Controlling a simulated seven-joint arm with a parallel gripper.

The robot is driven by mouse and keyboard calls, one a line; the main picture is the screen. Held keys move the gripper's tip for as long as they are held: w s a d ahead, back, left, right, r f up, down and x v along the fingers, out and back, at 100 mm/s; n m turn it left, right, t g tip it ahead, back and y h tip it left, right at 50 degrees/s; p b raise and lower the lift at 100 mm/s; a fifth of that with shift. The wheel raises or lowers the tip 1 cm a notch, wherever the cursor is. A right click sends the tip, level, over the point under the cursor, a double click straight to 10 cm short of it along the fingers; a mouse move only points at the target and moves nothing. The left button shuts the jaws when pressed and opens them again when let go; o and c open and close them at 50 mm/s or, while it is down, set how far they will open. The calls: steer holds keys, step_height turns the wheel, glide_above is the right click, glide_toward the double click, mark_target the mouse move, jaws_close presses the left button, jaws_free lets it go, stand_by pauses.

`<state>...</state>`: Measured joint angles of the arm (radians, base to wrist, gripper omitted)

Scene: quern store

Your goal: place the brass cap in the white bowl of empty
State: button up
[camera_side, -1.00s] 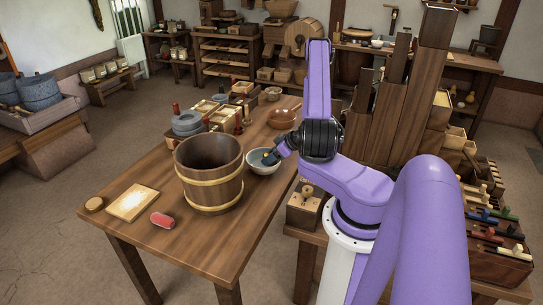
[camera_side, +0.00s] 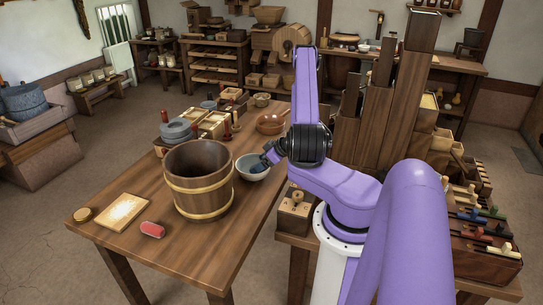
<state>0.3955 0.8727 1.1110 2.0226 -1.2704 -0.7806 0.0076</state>
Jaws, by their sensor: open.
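The white bowl (camera_side: 246,174) stands upright on the wooden table, just right of the banded bucket. My gripper (camera_side: 264,161) is open and tilted down over the bowl's right side, its tips at or just inside the rim. A small dark blue patch shows in the bowl by the tips; I cannot tell if it is part of my fingers or a separate thing. A small round golden-brown disc (camera_side: 82,215), which looks like the brass cap, lies at the table's front left corner, far from my gripper. I see no other brass cap in the bowl or between the fingers.
The tall bucket (camera_side: 199,181) stands close to the bowl on its left. A pale board (camera_side: 122,212) and a red piece (camera_side: 152,230) lie in front. Grey stones (camera_side: 177,131), boxes and a brown bowl (camera_side: 270,124) crowd the back. The front right of the table is clear.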

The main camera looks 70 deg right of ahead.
steer(key=v, duration=1.2)
steer(key=shift+r, duration=0.3)
